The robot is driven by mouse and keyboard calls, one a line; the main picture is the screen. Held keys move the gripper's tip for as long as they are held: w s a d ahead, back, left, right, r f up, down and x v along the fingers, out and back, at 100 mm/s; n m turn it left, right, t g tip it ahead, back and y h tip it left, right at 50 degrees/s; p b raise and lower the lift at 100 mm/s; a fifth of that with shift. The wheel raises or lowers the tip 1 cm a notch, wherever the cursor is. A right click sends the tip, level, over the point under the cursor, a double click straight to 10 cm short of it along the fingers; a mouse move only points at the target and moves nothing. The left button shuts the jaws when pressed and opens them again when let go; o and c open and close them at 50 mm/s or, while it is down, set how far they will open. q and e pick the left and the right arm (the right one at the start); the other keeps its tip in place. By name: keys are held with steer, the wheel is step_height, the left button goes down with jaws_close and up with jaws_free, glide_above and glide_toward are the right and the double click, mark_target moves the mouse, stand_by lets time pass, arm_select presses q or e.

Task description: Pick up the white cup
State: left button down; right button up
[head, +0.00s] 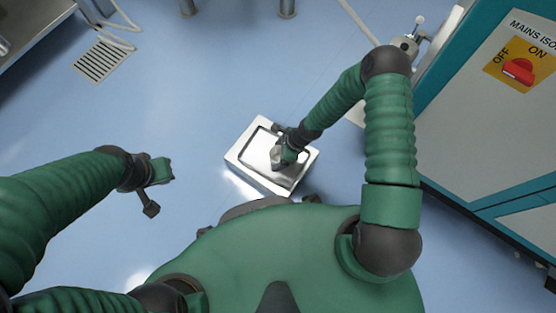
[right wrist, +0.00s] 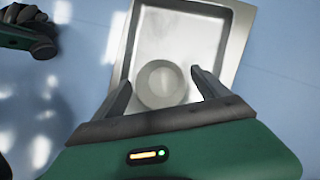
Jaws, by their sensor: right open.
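The white cup (right wrist: 160,83) shows in the right wrist view as a round, pale grey-white shape seen from above, inside the recessed top of a metal tray (right wrist: 243,38). My right gripper (right wrist: 160,78) is open, with one finger on each side of the cup. I cannot tell whether the fingers touch it. In the head view my right gripper (head: 281,154) is over the metal tray (head: 247,166) and largely hides the cup. My left gripper (head: 160,173) is off to the left, above bare floor and away from the tray; its jaw opening is unclear.
A teal and grey cabinet (head: 460,120) with a red mains switch (head: 518,71) stands at the right. A floor grate (head: 103,61) and a metal bench (head: 35,25) are at the upper left. Blue floor (head: 190,85) around the tray's left side is clear.

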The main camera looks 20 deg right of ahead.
steer(key=b+x, duration=0.1)
steer(key=x, duration=0.2)
steer(key=shift+w+f+b, duration=0.1)
steer(key=shift+f+b, duration=0.2)
steer(key=shift+b, duration=0.05)
arm_select(q)
steer(key=x, duration=0.3)
steer(key=shift+s+f, duration=0.1)
steer(key=shift+s, duration=0.2)
arm_select(e)
steer(key=shift+r, duration=0.1)
steer(key=c, duration=1.4)
